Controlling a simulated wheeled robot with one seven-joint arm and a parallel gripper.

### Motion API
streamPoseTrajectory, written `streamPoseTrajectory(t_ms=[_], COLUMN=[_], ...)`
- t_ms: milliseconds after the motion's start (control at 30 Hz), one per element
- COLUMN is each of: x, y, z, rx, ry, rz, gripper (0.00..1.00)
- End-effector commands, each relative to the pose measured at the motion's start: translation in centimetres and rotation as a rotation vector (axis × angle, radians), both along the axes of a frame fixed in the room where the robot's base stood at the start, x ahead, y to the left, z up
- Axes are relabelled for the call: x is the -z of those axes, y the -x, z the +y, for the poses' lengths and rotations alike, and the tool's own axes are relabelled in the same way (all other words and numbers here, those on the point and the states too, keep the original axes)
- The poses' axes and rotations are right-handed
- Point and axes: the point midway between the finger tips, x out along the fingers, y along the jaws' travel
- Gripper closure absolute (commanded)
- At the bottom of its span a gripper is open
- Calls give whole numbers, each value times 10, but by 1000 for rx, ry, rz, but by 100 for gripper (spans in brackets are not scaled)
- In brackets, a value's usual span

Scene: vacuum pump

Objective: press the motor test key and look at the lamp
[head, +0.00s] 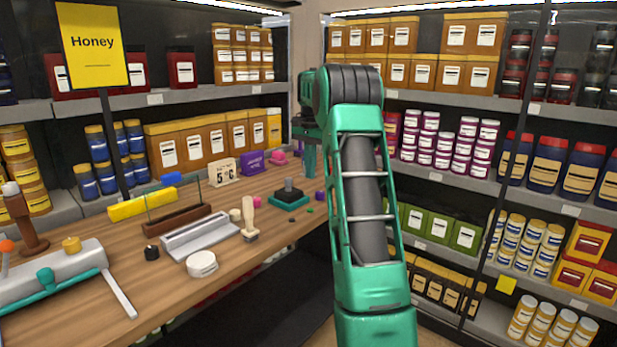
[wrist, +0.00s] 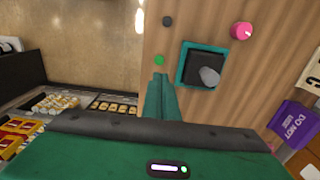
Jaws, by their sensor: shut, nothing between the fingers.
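In the wrist view, a small round green piece (wrist: 158,60) and a small round dark piece (wrist: 167,21) sit on the wooden bench. In the head view they are the green dot (head: 309,211) and the dark dot (head: 291,219). I cannot tell from their looks which is key or lamp; neither visibly glows. Beside them is a black block with a grey knob on a teal square base (wrist: 181,77), also in the head view (head: 289,203). My gripper (wrist: 160,77) is shut and empty, its tips just short of the green piece in the picture; the gap's depth is unclear.
A pink knob (wrist: 241,30) and a purple sign (wrist: 296,122) stand near the teal base. Stocked shelves (head: 435,177) line the right side.

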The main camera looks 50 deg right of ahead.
Motion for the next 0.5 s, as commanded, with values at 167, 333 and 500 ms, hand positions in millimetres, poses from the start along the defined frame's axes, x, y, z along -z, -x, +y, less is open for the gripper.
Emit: streamPoseTrajectory(t_ms=[167, 333, 500], x=[34, 66, 94], y=[1, 1, 1], z=[0, 0, 0], rx=[2, 0, 1], ry=[-3, -3, -3], rz=[3, 3, 3], gripper=[100, 100, 100])
